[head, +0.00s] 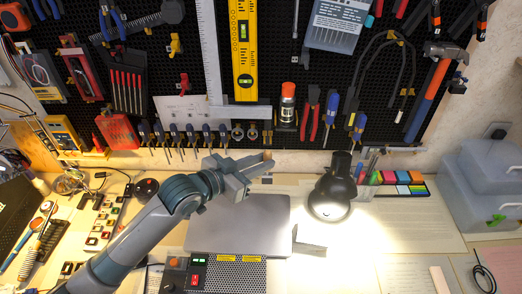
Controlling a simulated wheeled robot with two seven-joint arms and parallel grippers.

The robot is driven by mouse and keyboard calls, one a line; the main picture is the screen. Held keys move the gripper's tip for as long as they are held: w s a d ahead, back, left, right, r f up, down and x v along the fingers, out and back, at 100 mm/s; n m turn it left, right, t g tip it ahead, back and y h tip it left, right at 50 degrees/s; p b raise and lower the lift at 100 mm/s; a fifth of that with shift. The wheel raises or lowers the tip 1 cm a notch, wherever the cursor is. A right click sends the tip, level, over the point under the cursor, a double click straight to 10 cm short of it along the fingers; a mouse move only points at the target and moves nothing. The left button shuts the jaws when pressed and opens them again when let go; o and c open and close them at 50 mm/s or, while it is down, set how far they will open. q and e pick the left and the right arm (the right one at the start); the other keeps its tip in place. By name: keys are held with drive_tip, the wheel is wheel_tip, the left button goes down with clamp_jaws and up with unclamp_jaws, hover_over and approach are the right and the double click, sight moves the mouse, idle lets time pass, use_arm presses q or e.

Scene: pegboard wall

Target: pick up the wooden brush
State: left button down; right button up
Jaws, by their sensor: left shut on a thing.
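My left gripper (256,167) reaches in over the workbench from the left, above the back edge of a grey laptop-like slab. It is shut on a small brown, wood-coloured piece (267,155) that shows at its fingertips. This fits the wooden brush, but most of it is hidden by the fingers, and I cannot make out bristles. My right gripper is not in view.
A black lamp (333,188) stands lit just right of my gripper. The grey slab (240,222) lies below, with a perforated box (225,275) in front. The tool-filled pegboard (350,110) rises behind. Grey bins (485,190) stand at right.

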use_arm(q)
drive_tip(key=shift+s+b, duration=0.35)
drive_tip(key=shift+s, duration=1.95)
drive_tip(key=a+r+n+t+y, duration=0.2)
drive_tip(key=a+n+y, duration=0.2)
drive_tip(key=a, duration=0.5)
drive_tip(key=s+a+r+n+t+y, duration=0.1)
drive_tip(key=a+n+y, duration=0.4)
drive_tip(key=a, duration=0.5)
drive_tip(key=shift+r+t+y, duration=0.35)
drive_tip(key=shift+t+y, duration=0.25)
drive_tip(key=shift+y, duration=0.1)
